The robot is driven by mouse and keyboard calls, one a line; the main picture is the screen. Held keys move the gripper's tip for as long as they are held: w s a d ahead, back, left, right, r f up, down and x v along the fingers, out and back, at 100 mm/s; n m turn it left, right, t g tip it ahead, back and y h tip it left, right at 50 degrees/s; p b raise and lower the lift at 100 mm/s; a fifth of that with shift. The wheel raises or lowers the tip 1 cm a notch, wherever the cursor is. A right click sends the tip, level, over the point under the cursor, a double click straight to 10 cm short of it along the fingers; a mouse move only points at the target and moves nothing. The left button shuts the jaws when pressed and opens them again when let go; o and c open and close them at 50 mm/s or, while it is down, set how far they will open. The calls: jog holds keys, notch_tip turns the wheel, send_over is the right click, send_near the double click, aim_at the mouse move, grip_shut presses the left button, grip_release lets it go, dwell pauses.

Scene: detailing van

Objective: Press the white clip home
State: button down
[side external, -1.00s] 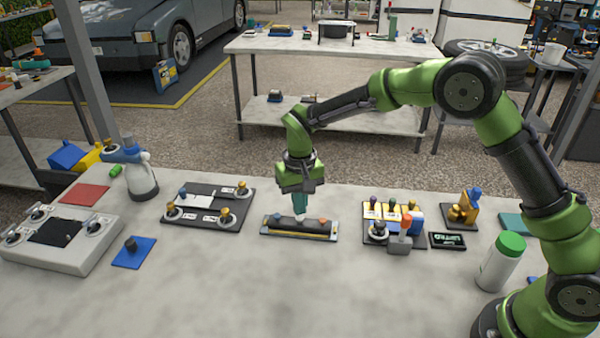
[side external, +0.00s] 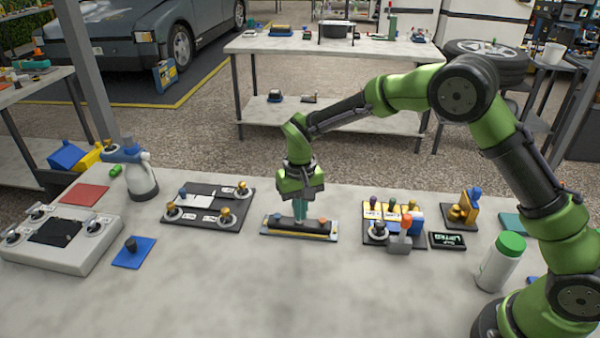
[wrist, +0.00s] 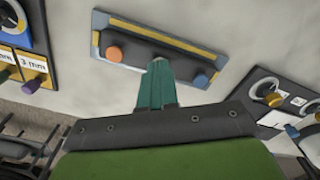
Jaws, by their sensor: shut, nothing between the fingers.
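A dark bar (side external: 318,230) with a yellow strip lies on a grey-blue base plate, with a blue peg (side external: 277,217) and an orange peg (side external: 322,222) on it. My gripper (side external: 300,221) points down onto the middle of the bar, between the pegs, with its teal fingers shut. The wrist view also shows the gripper (wrist: 157,68) over the bar. A small pale piece, which looks like the white clip (wrist: 158,62), shows just at the fingertips. The fingers mostly cover it; I cannot tell how deep it sits. In the side view it is hidden.
A dark board (side external: 205,222) with brass knobs is to the left. The bench front is clear.

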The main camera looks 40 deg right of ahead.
notch_tip(320, 180, up, 6)
jog(key=shift+r, duration=0.2)
dwell(0.3)
jog(key=shift+w, duration=0.1)
jog(key=shift+s+d+f, duration=0.1)
jog(key=shift+s+f, duration=0.15)
jog(key=shift+s, duration=0.25)
jog(key=shift+s+f, duration=0.2)
jog(key=shift+s, duration=0.3)
jog(key=s+d+r+t+y, duration=0.1)
jog(key=s+d+r+t, duration=0.2)
jog(key=s+r, duration=0.4)
jog(key=s+d+r+m+t+y, duration=0.1)
jog(key=s+d+r+t, duration=0.3)
jog(key=s, duration=1.2)
notch_tip(320, 180, up, 4)
jog(key=shift+d+r, duration=0.15)
jog(key=shift+d, duration=0.8)
